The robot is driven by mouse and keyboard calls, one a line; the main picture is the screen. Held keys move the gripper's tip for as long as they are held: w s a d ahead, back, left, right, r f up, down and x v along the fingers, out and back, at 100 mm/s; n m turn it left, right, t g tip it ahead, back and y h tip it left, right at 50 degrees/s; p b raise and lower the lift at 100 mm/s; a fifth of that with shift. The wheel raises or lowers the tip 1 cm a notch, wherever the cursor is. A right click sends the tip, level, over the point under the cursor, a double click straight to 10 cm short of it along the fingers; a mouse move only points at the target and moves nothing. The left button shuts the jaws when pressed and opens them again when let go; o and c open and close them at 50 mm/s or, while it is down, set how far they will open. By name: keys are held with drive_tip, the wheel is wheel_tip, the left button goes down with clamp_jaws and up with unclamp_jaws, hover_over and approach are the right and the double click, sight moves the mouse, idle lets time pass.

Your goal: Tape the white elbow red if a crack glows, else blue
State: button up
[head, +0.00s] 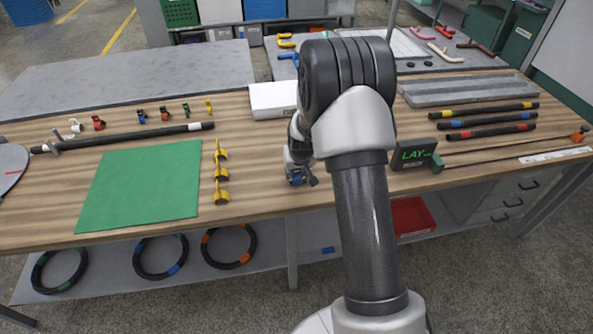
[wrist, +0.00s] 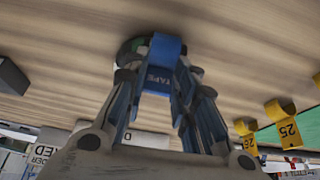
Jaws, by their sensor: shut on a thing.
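My gripper (head: 299,178) is low over the wooden table, just left of my forearm in the head view. In the wrist view my gripper (wrist: 160,85) is shut on a blue tape piece (wrist: 167,48) marked "TAPE". A dark and green round part shows behind the piece. A white elbow (head: 445,53) lies on the back table, right of my arm, beside pink and brown ones. It is too small in the picture to tell whether a crack glows. I can make out no red tape.
A green mat (head: 145,185) and yellow numbered holders (head: 221,172) lie left of my gripper. A dark "LAY" box (head: 413,154) and several banded hoses (head: 490,120) are to the right. A white box (head: 273,99) stands behind.

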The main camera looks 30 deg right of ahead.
drive_tip(key=shift+s+f, duration=0.5)
drive_tip(key=shift+f, duration=0.35)
drive_tip(key=o, duration=1.2)
drive_tip(key=shift+w+d+f, duration=0.1)
drive_tip(key=shift+w+f, duration=0.1)
drive_tip(key=shift+r, duration=0.15)
drive_tip(key=v, duration=0.8)
drive_tip(key=w+v, duration=0.1)
drive_tip(key=v, duration=0.3)
drive_tip(key=shift+d+r, duration=0.1)
drive_tip(key=shift+r, duration=0.25)
drive_tip(key=shift+c, duration=0.3)
